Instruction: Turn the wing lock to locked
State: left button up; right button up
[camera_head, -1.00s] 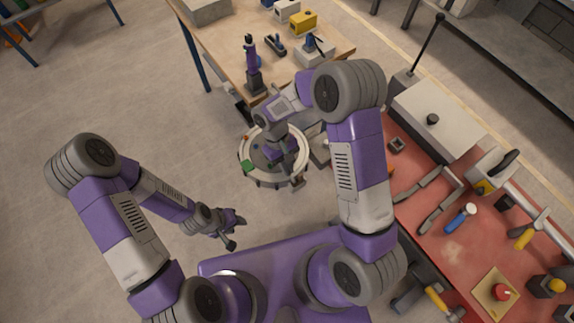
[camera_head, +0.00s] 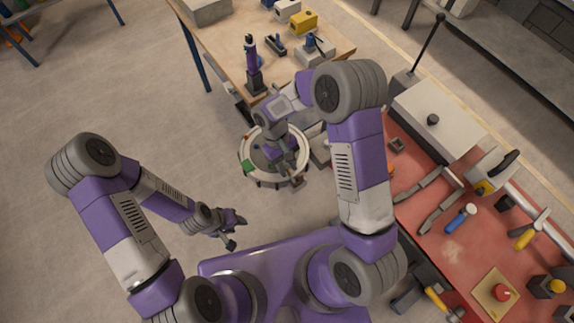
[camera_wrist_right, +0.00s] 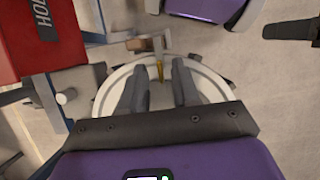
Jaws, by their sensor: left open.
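The round sandbed (camera_head: 247,165) with a pale rim stands below my right arm; the rim also shows in the right wrist view (camera_wrist_right: 108,98). My right gripper (camera_head: 288,168) is over its near right side. In the right wrist view its two dark fingers (camera_wrist_right: 160,70) are apart. A small brass-coloured piece (camera_wrist_right: 160,72) shows beyond and between the fingertips, beside a brownish block (camera_wrist_right: 137,44) at the rim; I cannot tell which part is the wing lock. Contact is not visible. My left gripper (camera_head: 236,230) is open, low over the floor, away from the sandbed.
A wooden table (camera_head: 225,50) with several small devices stands behind the sandbed. A red-topped bench (camera_head: 440,235) with tools is at the right.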

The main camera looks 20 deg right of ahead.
jog(key=v, duration=0.7)
jog(key=shift+p, duration=0.45)
